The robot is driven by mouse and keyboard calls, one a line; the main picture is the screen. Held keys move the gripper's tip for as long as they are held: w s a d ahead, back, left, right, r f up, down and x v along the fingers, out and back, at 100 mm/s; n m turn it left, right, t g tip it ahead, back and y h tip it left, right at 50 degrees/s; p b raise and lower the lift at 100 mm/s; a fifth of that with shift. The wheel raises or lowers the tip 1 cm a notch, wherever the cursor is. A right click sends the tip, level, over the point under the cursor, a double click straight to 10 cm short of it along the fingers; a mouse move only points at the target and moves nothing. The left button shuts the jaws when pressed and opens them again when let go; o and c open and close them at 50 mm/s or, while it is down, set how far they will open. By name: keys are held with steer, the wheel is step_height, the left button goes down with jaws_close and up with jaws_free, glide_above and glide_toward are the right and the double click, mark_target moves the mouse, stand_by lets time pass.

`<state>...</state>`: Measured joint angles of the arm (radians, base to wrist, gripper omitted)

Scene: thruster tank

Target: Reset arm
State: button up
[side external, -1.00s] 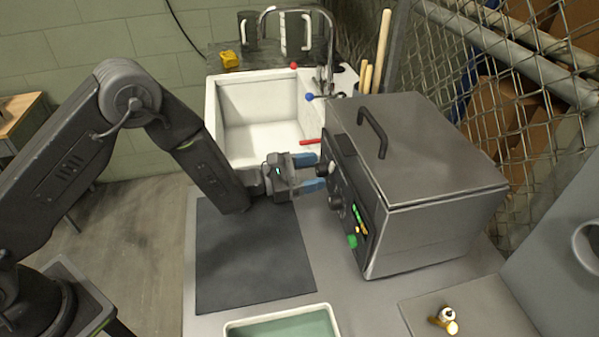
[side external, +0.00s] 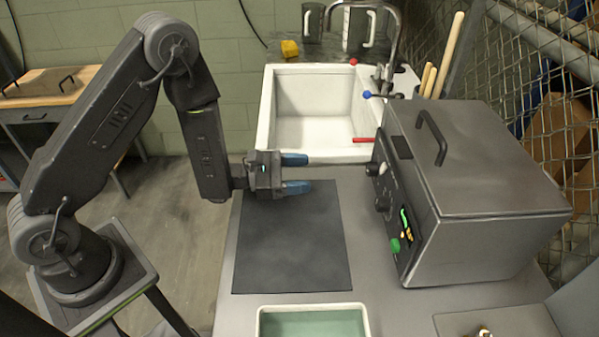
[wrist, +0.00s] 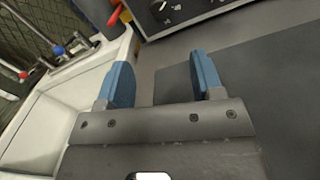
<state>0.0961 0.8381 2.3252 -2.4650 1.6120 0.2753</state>
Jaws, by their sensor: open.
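My gripper (side external: 296,174) is open and empty, with two blue fingers pointing right in the side view. It is over the far edge of the dark mat (side external: 292,250), between the sink and the mat. In the wrist view my gripper (wrist: 165,82) shows its two blue fingers apart with nothing between them. The grey metal tank (side external: 480,165) with knobs and lit buttons on its front stands to the right, clear of the fingers. Its knobbed panel (wrist: 170,12) shows at the top of the wrist view.
A white sink (side external: 312,110) with a tap lies behind my gripper; a red handle (side external: 363,140) is at its right edge. A tray with a green inside (side external: 312,322) is at the front. A wire fence (side external: 545,60) stands behind the tank. The mat is bare.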

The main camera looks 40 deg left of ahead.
steer(key=s+d+r+m+g+h, duration=0.1)
steer(key=s+d+r+m+g, duration=0.3)
steer(key=s+r+m+g, duration=0.35)
steer(key=s+d+r+m+g, duration=0.4)
steer(key=s+r+m+g, duration=0.25)
steer(key=r+m, duration=0.25)
steer(key=s+a+r+m+t+y, duration=0.3)
steer(key=s+a+m+t+y, duration=0.3)
steer(key=s+a+y, duration=0.3)
steer(key=a+m+y, duration=0.1)
steer(key=a+y, duration=0.3)
steer(key=a, duration=0.1)
steer(key=shift+a+m+t+y, duration=0.2)
steer(key=shift+m+t+y, duration=0.1)
steer(key=shift+m, duration=0.05)
